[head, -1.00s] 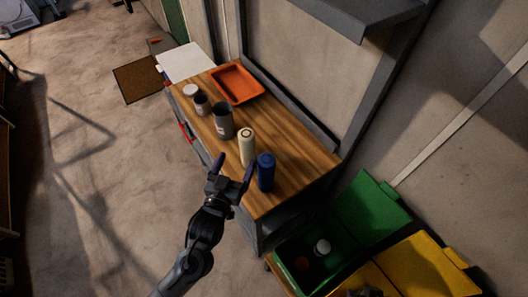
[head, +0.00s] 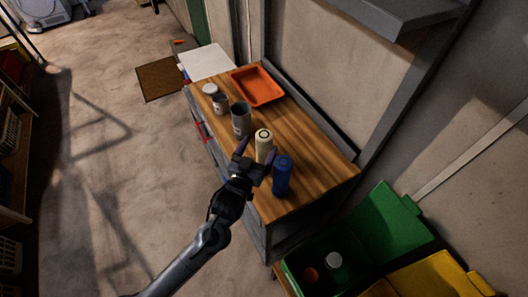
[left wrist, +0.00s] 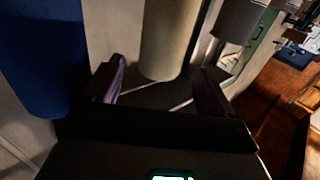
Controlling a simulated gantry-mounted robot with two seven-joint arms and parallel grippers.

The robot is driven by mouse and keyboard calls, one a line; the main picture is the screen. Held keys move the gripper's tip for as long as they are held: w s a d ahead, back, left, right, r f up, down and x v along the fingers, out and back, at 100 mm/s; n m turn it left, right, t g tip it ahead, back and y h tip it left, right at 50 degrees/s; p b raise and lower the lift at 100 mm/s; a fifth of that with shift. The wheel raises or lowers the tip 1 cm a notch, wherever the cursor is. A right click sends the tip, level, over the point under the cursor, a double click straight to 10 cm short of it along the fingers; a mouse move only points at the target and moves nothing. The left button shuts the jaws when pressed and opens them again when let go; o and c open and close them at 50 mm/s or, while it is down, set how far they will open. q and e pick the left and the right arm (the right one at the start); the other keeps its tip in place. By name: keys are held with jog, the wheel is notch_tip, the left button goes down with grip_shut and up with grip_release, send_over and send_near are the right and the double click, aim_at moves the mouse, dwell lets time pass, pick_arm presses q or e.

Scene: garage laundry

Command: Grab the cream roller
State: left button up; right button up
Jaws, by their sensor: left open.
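The cream roller (head: 263,143) stands upright on the wooden workbench top, between a blue roller (head: 282,176) and a grey mug-like can (head: 240,120). In the left wrist view the cream roller (left wrist: 165,38) stands just beyond and between the two purple fingertips. My left gripper (head: 257,156) is open at the near side of the cream roller, with its fingers on either side of it. It also shows in the left wrist view (left wrist: 158,88), with nothing visibly gripped. The lower part of the roller is partly hidden by the gripper in the head view. My right gripper is not in view.
The workbench (head: 310,165) also holds an orange tray (head: 257,86), a smaller can (head: 221,104) and a white-topped jar (head: 210,89). The blue roller stands close on the right. Green (head: 385,225) and yellow (head: 430,275) bins stand beyond the bench's near end.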

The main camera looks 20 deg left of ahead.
pick_arm(q)
jog(key=shift+w+f, duration=0.2)
jog(key=shift+w, duration=1)
jog(key=shift+w+f, duration=0.15)
jog(key=shift+w, duration=1)
jog(key=c, duration=1.4)
jog(key=shift+r, duration=0.1)
